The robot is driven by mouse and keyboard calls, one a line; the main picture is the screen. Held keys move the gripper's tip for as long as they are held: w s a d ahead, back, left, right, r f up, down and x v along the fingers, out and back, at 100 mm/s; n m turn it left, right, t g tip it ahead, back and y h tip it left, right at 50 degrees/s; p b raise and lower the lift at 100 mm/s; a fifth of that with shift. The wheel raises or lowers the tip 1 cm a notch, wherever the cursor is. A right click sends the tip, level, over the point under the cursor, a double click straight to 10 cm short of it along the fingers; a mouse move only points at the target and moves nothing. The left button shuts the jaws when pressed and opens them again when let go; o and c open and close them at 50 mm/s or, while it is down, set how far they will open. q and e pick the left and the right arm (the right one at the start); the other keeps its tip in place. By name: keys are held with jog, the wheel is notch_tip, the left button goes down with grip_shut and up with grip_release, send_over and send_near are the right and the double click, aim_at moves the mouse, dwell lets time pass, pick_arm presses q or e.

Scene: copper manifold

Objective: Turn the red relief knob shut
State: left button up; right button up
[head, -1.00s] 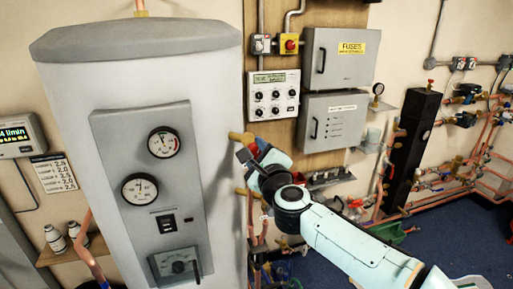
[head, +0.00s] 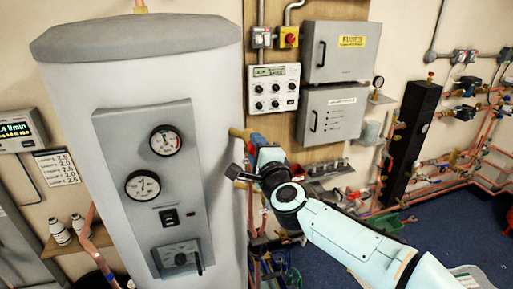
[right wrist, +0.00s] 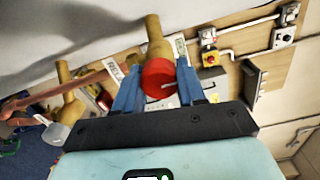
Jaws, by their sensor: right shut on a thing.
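The red relief knob (right wrist: 158,78) shows in the right wrist view, at the end of a brass fitting (right wrist: 155,35) on the grey tank. My right gripper (right wrist: 158,85) has one blue finger on each side of the knob and is shut on it. In the head view my right gripper (head: 254,148) is at the right side of the tank, by the brass fitting (head: 238,133). The knob is mostly hidden there by the fingers. My left gripper is not in view.
The grey tank (head: 75,110) with two gauges stands left of my right arm. A control box (head: 273,89) and grey fuse boxes (head: 340,50) are on the wall behind. A black column (head: 412,130) and copper pipes stand at the right.

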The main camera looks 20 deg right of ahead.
jog(key=o, duration=1.1)
jog(key=shift+c, duration=0.2)
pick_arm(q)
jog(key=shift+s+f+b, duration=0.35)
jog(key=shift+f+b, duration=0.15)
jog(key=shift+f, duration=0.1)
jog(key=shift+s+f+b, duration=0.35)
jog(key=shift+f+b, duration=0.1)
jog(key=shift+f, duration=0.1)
pick_arm(e)
jog(key=s, duration=1.3)
jog(key=shift+s+d, duration=0.25)
